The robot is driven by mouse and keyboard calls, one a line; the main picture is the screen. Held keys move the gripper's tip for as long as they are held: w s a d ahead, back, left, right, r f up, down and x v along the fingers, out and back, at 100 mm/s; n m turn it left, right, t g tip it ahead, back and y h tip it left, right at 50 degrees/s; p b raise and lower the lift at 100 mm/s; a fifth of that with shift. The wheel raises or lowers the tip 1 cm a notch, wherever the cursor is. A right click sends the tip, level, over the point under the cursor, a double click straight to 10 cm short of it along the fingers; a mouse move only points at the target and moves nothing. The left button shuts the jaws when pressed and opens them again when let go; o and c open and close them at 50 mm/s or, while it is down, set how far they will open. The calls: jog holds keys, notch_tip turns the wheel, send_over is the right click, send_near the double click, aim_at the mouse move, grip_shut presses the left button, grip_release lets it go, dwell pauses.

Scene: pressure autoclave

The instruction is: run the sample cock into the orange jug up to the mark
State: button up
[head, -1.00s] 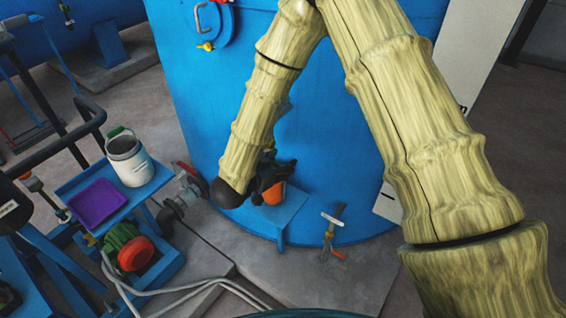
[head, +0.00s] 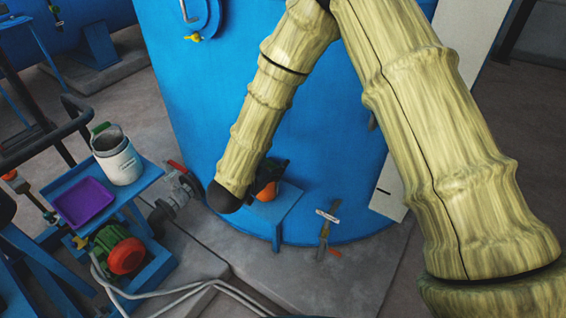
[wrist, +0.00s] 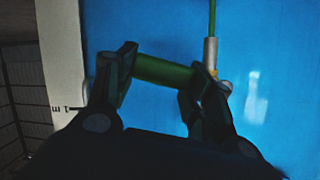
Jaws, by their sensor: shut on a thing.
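The orange jug (head: 266,191) stands on a small blue shelf (head: 284,209) against the big blue vessel (head: 320,130). My gripper (head: 273,172) is right above and in front of the jug in the head view and hides its top. In the wrist view, my gripper (wrist: 160,88) is shut on a green bar (wrist: 162,71), which looks like the sample cock's handle. A green stem with a grey sleeve (wrist: 211,52) and a brass piece meets the bar's right end. The cock's outlet, the jug's mark and any liquid are hidden.
A blue stand at left holds a white can (head: 118,160) and a purple tray (head: 84,203). A pipe valve (head: 180,190) is close left of my gripper. Another small valve (head: 326,232) with an orange lever stands at the vessel's foot. Pale hoses cross the floor.

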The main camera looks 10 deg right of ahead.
jog(key=o, duration=1.2)
jog(key=shift+a, duration=0.1)
jog(key=shift+s+r, duration=0.1)
jog(key=v, duration=1.2)
